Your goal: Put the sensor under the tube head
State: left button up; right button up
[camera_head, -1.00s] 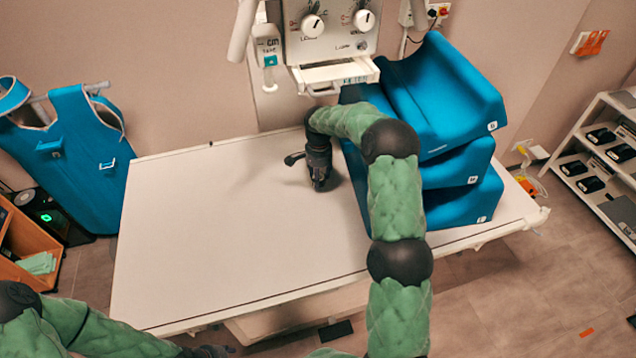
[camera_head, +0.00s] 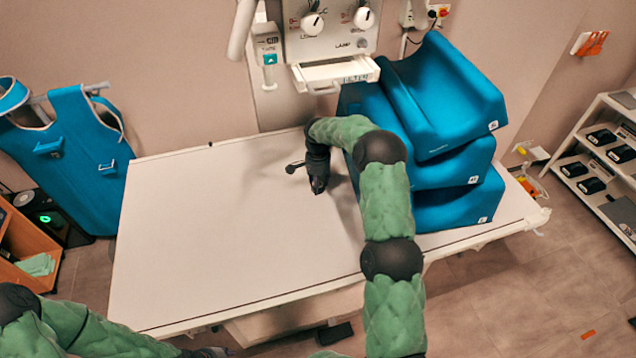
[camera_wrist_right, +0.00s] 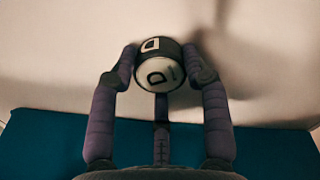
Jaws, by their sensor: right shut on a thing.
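The sensor is most likely the short round cylinder (camera_wrist_right: 160,66) with a pale face, a dark rim and a letter D. It sits between the fingertips of my right gripper (camera_wrist_right: 161,72), shut on it, over the white table. In the head view my right gripper (camera_head: 318,184) points down above the table's back part, left of the blue cushions; the cylinder cannot be made out there. The tube head (camera_head: 331,32), a pale box with two knobs, hangs at the top, behind and above the gripper. My left gripper (camera_head: 207,352) barely shows at the bottom edge; its fingers are unclear.
The white table (camera_head: 220,230) is clear on its left and front. Stacked blue cushions (camera_head: 450,110) stand close right of my right arm. A white tray (camera_head: 335,74) juts out below the tube head. A blue apron (camera_head: 75,140) hangs at the left; a shelf (camera_head: 600,150) stands at the right.

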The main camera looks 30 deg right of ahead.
jog(key=o, duration=1.2)
jog(key=shift+f, duration=0.1)
jog(key=shift+r+p, duration=0.6)
jog(key=shift+r, duration=3.35)
